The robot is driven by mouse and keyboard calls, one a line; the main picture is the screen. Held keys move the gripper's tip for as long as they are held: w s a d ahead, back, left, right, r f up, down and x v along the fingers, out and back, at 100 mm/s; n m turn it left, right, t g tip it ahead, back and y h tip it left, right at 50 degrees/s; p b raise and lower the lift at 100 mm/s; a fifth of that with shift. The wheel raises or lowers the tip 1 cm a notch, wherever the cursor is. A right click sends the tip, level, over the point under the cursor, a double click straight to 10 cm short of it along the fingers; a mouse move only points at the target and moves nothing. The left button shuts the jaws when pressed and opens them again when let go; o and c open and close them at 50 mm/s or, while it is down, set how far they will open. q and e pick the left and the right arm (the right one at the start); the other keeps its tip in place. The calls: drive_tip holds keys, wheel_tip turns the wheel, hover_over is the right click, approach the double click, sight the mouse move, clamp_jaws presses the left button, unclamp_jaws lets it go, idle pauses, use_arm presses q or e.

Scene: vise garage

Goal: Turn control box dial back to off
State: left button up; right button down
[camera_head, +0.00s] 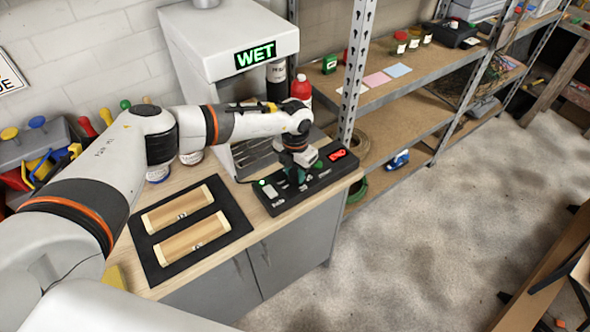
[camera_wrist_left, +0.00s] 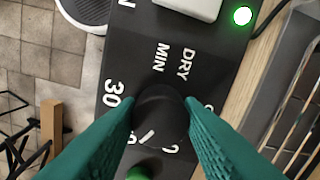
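The control box (camera_head: 318,187) is a black panel at the front right of the workbench, with a red lit display, a green light and a pale switch. Its black round dial (camera_wrist_left: 160,108) shows in the left wrist view, under the print "DRY MIN", with "30" to its left. A white mark shows at the dial's lower edge; the exact setting is hard to read. My left gripper (camera_wrist_left: 160,100) has its teal fingers on both sides of the dial, seemingly touching it. In the head view, this gripper (camera_head: 297,176) points down and hides the dial. My right gripper is out of view.
A white machine with a lit green "WET" sign (camera_head: 256,55) stands behind the box. A black mat (camera_head: 164,275) with two wooden pieces lies to the left on the bench. A metal shelf post (camera_head: 355,70) rises just behind the box. Open floor lies to the right.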

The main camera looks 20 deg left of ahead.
use_arm(q)
drive_tip(key=shift+c, duration=1.1)
drive_tip(key=shift+n, duration=0.3)
drive_tip(key=n, duration=0.5)
drive_tip(key=shift+n, duration=0.3)
drive_tip(key=n, duration=0.2)
drive_tip(key=shift+n, duration=0.3)
drive_tip(key=n, duration=0.3)
drive_tip(key=shift+r+n, duration=0.1)
drive_tip(key=shift+n, duration=0.2)
drive_tip(key=n+p, duration=0.1)
drive_tip(key=n, duration=0.4)
drive_tip(key=shift+n, duration=0.3)
drive_tip(key=n+p, duration=0.2)
drive_tip(key=n, duration=0.4)
